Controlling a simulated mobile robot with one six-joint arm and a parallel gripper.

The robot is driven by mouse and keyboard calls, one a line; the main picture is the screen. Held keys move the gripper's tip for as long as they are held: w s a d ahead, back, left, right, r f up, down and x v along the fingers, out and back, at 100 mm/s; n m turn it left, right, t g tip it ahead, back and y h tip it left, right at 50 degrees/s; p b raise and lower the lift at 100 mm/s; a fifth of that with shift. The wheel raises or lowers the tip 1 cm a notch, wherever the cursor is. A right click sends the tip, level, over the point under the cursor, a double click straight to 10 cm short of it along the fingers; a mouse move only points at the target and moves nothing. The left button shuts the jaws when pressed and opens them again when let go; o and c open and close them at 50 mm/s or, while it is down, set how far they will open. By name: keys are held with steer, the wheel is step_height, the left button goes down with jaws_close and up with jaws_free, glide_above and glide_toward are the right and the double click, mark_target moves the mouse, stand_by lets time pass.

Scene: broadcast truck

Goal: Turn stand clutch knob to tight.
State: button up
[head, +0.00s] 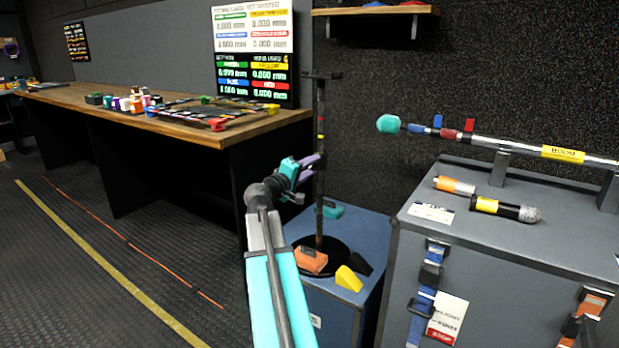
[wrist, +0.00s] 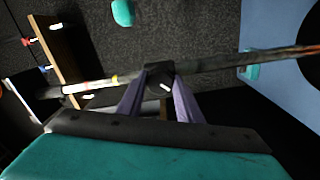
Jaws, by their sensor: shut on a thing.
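The stand (head: 320,205) is a thin dark upright pole on a round black base, on top of a blue case. The clutch knob (wrist: 158,77) is a small dark block on the pole with a short white mark, seen slanted in the wrist view. My gripper (head: 315,163) reaches the pole at mid height. In the wrist view the purple fingers of my gripper (wrist: 159,92) lie on either side of the knob and are shut on it. In the head view the knob is hidden behind the gripper.
The blue case (head: 345,310) also carries an orange block (head: 311,259) and a yellow wedge (head: 348,279). A grey case (head: 480,245) at right holds microphones and a boom pole (head: 480,140). A long wooden bench (head: 175,122) stands at left.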

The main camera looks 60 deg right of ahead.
steer(key=m+b, duration=0.8)
steer(key=b, duration=0.1)
steer(key=shift+w, duration=0.1)
steer(key=shift+r+m, duration=0.1)
steer(key=shift+m, duration=0.2)
steer(key=o, duration=1)
steer(key=shift+o, duration=0.2)
steer(key=shift+a, duration=0.15)
steer(key=a+p, duration=0.4)
steer(key=a, duration=0.9)
steer(key=shift+a, duration=0.25)
